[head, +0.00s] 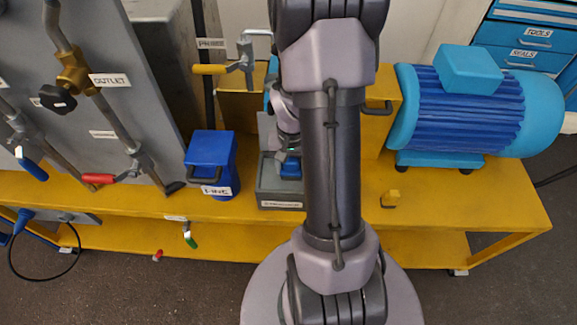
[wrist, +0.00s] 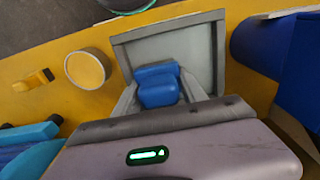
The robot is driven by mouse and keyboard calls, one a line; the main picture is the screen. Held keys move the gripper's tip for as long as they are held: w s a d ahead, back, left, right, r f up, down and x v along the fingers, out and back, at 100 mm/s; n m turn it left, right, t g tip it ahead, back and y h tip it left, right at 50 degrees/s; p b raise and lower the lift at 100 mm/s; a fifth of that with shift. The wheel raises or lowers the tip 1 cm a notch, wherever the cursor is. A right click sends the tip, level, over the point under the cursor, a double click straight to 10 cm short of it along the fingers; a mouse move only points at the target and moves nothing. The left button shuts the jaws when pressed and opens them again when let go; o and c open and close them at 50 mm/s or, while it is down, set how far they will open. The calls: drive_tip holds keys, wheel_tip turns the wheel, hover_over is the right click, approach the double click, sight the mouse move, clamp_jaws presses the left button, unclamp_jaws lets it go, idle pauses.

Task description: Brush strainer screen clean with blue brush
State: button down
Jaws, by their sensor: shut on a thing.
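My gripper (wrist: 157,92) is shut on a blue block-like thing, which I take to be the blue brush (wrist: 156,72). It is over the grey tray (wrist: 203,50); I cannot tell whether the brush touches the tray floor. In the head view the blue brush (head: 291,168) shows beside my arm, inside the grey tray (head: 265,190). Its bristles are hidden. A round, pale-rimmed thing with yellow inside (wrist: 70,67) stands beside the tray in the wrist view; it may be the strainer screen, but I cannot tell. My arm hides that spot in the head view.
A blue labelled bin (head: 208,160) stands left of the tray on the yellow bench (head: 130,212). A blue motor (head: 465,110) and a small yellow block (head: 390,199) are to the right. Valves and pipes, with a red handle (head: 98,178), stand at the left.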

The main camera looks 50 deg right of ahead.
sight(273, 172)
drive_tip(key=shift+w+f, duration=0.1)
drive_tip(key=shift+w, duration=0.3)
drive_tip(key=shift+w+a+b, duration=0.2)
drive_tip(key=shift+w+a, duration=0.5)
drive_tip(key=shift+a, duration=0.2)
drive_tip(key=shift+w+a+b, duration=0.15)
drive_tip(key=shift+w+a, duration=0.55)
drive_tip(key=shift+a, duration=0.15)
drive_tip(key=shift+w+d, duration=0.1)
drive_tip(key=shift+w, duration=0.1)
